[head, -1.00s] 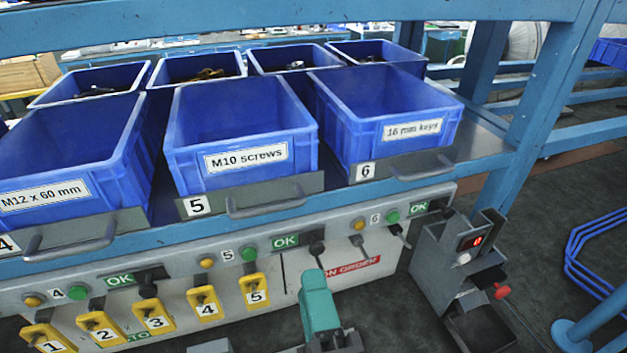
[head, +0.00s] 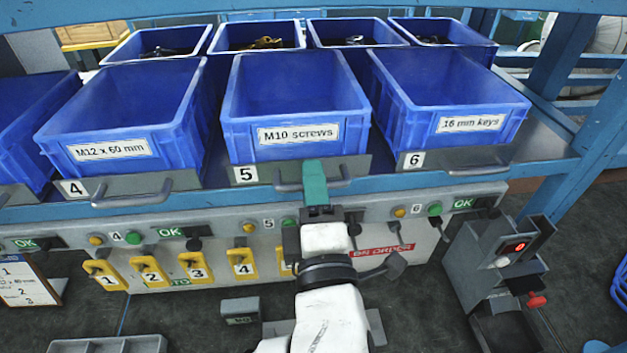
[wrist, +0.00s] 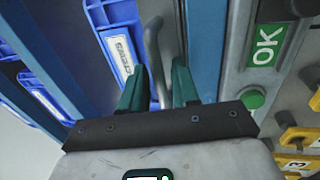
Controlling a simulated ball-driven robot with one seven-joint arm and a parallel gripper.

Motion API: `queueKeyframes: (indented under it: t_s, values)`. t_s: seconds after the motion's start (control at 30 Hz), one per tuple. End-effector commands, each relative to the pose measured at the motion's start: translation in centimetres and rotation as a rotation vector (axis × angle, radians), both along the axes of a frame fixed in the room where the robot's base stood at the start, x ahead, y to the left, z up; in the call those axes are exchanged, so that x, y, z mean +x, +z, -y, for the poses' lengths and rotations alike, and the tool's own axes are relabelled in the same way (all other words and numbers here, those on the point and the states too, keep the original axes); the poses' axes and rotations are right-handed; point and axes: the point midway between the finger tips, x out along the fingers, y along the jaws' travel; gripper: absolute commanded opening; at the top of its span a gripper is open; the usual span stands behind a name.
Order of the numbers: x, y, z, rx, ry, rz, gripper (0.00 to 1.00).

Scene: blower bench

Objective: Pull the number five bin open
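The number five bin (head: 290,95) is a blue bin labelled "M10 screws", standing on a grey plate marked 5 (head: 246,174) in the front row. It looks empty. Its grey bar handle (head: 345,183) sticks out at the front, and my gripper (head: 314,172) hides its middle. In the wrist view my gripper (wrist: 158,88) has its two green fingers apart. The handle (wrist: 155,50) runs into the gap between them, with room visible on both sides.
The number four bin (head: 130,110) and number six bin (head: 440,90) flank it, each with its own handle.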

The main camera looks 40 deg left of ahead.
Motion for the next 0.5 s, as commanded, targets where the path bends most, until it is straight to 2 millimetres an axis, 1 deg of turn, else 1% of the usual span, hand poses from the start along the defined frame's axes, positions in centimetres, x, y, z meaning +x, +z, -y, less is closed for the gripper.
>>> queueKeyframes:
  t_s: [0.27, 0.37, 0.5]
  values:
    - [0.14, -0.02, -0.13, -0.001, 0.000, -0.001, 0.30]
    - [0.13, -0.03, -0.12, -0.001, 0.000, -0.001, 0.22]
    - [0.12, -0.03, -0.12, -0.001, 0.000, -0.001, 0.09]
